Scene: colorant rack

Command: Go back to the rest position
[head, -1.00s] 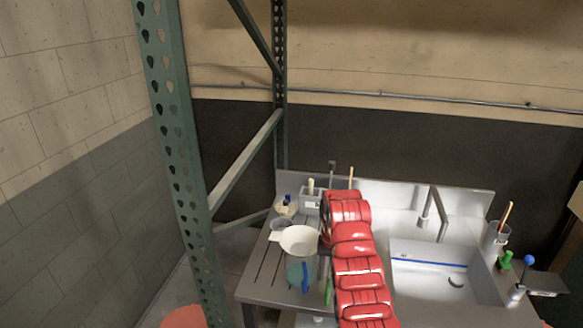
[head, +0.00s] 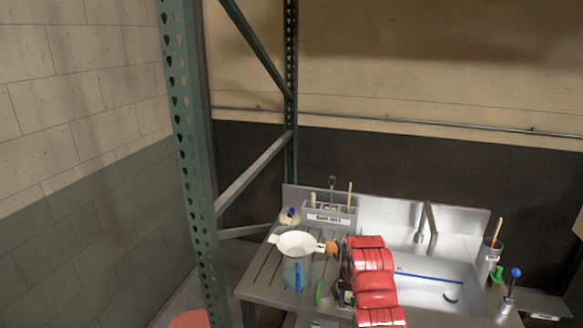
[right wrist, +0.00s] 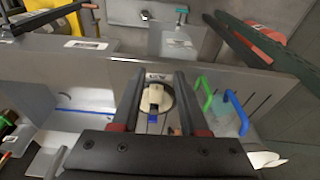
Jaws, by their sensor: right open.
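My right arm's red links (head: 375,275) reach over the steel sink counter (head: 262,290) in the head view. The right gripper (head: 344,290) is mostly hidden beside these links there. In the right wrist view, its two dark fingers (right wrist: 158,85) stand apart. A pale round thing with a dark ring (right wrist: 153,98) shows beyond, between the fingers; I see no grip on it. My left gripper is not in view.
A white bowl (head: 297,243) sits above a clear jug with a blue handle (head: 298,277), left of my arm. A green handle (head: 318,292) is close by. A labelled caddy (head: 326,216) stands behind. A green rack post (head: 188,150) rises at left. The sink (head: 440,290) is right.

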